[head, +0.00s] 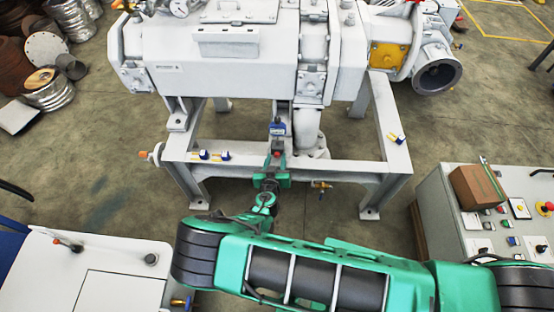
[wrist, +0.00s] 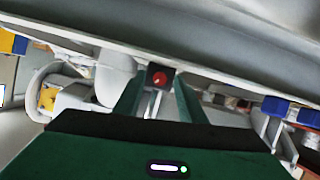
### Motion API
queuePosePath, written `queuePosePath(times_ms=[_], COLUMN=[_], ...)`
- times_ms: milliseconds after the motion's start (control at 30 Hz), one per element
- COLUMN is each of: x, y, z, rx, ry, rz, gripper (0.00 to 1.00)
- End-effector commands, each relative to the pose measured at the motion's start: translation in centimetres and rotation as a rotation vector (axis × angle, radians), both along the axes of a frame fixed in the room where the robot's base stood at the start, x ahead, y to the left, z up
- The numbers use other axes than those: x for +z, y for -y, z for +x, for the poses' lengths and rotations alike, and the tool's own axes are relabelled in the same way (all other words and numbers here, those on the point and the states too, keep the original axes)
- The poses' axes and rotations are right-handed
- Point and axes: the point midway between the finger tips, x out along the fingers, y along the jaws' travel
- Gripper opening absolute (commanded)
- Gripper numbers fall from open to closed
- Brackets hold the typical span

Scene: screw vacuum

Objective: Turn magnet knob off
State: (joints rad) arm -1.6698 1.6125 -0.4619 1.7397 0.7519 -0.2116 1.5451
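A small dark square block with a red round face, which looks like the magnet knob (head: 277,154), sits at the front of the white machine frame, below a blue part (head: 277,128). It also shows in the wrist view (wrist: 160,77), centred between the fingertips. My green gripper (head: 276,157) points at it, with one finger on each side; both fingers also show in the wrist view (wrist: 160,92). The fingers stand apart, but I cannot tell whether they touch the sides of the block. The knob's sides are partly hidden by the fingers.
The frame's front beam (head: 345,170) runs left and right of my gripper, with small blue and yellow parts (head: 203,155) on it. The machine body (head: 215,70) overhangs above. A control panel (head: 500,215) with a brown box (head: 477,187) stands right. A white cabinet (head: 85,275) stands lower left.

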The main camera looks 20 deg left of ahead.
Motion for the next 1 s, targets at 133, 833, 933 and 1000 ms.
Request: queuePosePath(times_ms=[133, 833, 933, 1000], x=[0.00, -0.06, -0.11, -0.12], y=[0.01, -0.19, -0.24, -0.30], z=[-0.01, -0.08, -0.08, -0.08], rx=[0.000, -0.002, -0.001, -0.002], ry=[0.000, 0.029, 0.046, 0.059], rz=[0.000, -0.126, -0.198, -0.252], gripper=[0.37, 0.00, 0.00, 0.00])
